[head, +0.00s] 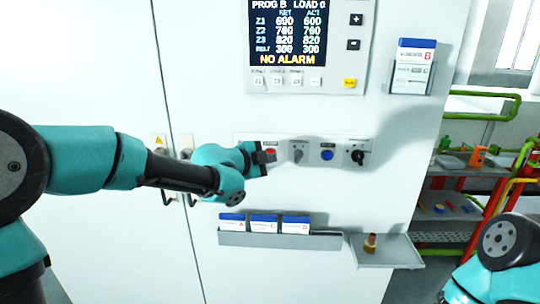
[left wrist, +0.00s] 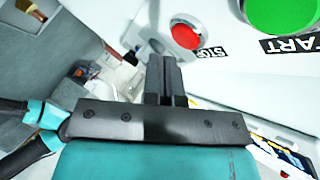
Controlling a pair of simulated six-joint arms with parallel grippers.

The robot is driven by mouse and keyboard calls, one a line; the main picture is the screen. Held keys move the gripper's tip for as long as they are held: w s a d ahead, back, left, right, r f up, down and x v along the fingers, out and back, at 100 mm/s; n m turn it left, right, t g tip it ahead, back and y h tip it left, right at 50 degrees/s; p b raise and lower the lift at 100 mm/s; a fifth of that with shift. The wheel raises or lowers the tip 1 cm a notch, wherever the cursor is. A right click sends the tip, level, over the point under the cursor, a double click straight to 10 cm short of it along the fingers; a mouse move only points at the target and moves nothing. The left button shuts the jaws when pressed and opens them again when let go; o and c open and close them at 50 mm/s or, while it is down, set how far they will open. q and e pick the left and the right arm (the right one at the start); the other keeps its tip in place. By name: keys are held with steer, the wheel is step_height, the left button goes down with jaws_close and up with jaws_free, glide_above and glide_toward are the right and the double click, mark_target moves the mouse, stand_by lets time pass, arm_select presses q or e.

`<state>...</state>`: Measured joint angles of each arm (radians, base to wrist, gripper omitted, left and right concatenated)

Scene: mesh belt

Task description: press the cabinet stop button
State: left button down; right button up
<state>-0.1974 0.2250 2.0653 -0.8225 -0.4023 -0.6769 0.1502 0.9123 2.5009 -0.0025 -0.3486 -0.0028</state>
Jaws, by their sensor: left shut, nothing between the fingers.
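The red stop button (head: 271,152) is on the control strip of the white cabinet, partly covered by my left gripper in the head view. In the left wrist view the red button (left wrist: 186,34) shows above and right of my fingertips, with a STOP label (left wrist: 212,53) beside it. A green start button (left wrist: 283,12) is to its right there; my gripper and wrist hide it in the head view. My left gripper (head: 265,157) is shut and empty, close to the red button; its fingers (left wrist: 165,76) appear beside the button, not over it. My right gripper is out of view.
A grey switch (head: 298,152), a blue button (head: 327,155) and a black knob (head: 357,155) continue the strip rightward. The display (head: 289,35) is above. A card rack (head: 280,240) and a small shelf (head: 390,254) project below.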

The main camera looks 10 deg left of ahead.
arm_select(q)
steer(key=shift+w, duration=0.1)
stand_by(0.7)
steer(key=shift+w+a, duration=0.1)
steer(key=shift+w, duration=0.2)
steer(key=shift+w, duration=0.45)
stand_by(1.0)
steer(key=shift+s, duration=0.85)
steer(key=shift+s, duration=0.1)
steer(key=s, duration=0.2)
steer(key=s+d, duration=0.1)
steer(key=s, duration=0.1)
steer(key=shift+s, duration=0.4)
stand_by(0.5)
